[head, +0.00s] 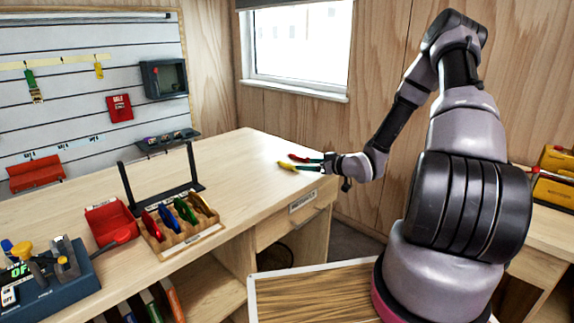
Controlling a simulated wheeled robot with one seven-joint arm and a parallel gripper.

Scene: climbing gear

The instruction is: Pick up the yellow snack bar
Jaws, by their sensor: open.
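A small yellow shape (286,165), which looks like the yellow snack bar, is at the far right part of the wooden workbench (245,150). It is small here, and I cannot tell whether it lies on the bench or touches a finger. My gripper (303,163) is at the bench's right end, pointing left, with its jaws open. Dark green and red parts show at the fingers, close beside the yellow shape. Nothing is seen clamped between the fingers.
A black stand (165,190), a wooden rack (182,230) of colourful items and a red tray (108,222) stand at the bench's middle. A blue box (50,285) is at lower left. The bench top behind the stand is mostly clear. A window wall stands behind.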

